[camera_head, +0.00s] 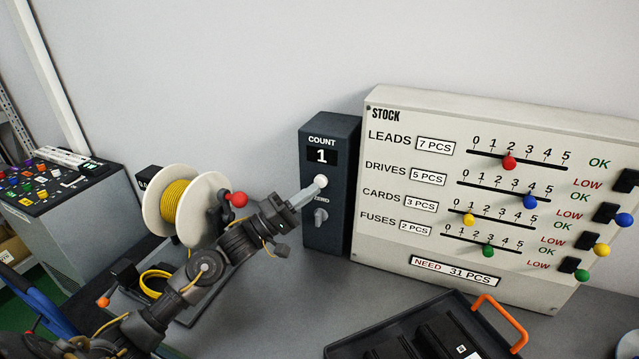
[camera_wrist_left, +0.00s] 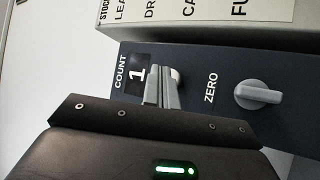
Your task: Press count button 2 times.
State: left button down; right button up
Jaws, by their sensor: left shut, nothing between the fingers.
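The dark count box (camera_head: 341,130) stands upright against the left side of the stock board. Its display (camera_head: 321,156) reads 1. The white count button (camera_head: 321,180) sits below the display, with the grey zero knob (camera_head: 321,216) under it. My left gripper (camera_head: 314,189) is shut and empty, with its fingertips at the button, touching or very close. Whether the button is pushed in cannot be told. My right gripper is not in view.
The stock board (camera_head: 400,235) with coloured sliders stands to the right of the box. A black tray (camera_head: 350,350) with an orange handle lies in front. A yellow wire spool (camera_head: 158,205) stands behind my left arm. A control console (camera_head: 60,205) is at the left.

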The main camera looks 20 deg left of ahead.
pick_arm(q)
jog(key=shift+w, duration=0.2)
dwell(0.6)
jog(key=shift+w, duration=0.25)
jog(key=shift+w+p, duration=0.3)
jog(key=shift+w, duration=0.2)
dwell(0.7)
jog(key=shift+s, duration=0.15)
jog(key=shift+s+p, duration=0.7)
jog(key=shift+s, duration=0.1)
